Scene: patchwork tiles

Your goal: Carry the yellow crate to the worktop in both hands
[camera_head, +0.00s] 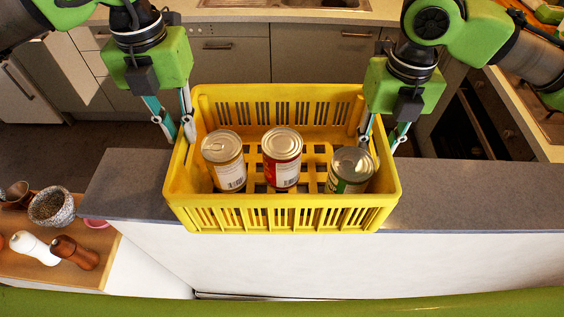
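The yellow crate (290,218) stands upright over the grey ledge, with its front wall at the ledge's front edge. In it stand a can with a pale label (225,162), a red-labelled can (282,160) and a can with a green label (350,170). My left gripper (179,136) is at the crate's left wall, fingers apart and pointing down, one of them over the rim. My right gripper (379,140) straddles the right wall, one finger inside and one outside, with gaps to the rim. Whether the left fingers touch the crate is unclear.
The grey ledge (470,195) tops a white wall and is bare on both sides of the crate. A wooden surface at lower left holds a stone bowl (50,206), a white mill (34,248) and a brown mill (74,252). A counter (290,12) with a sink is behind.

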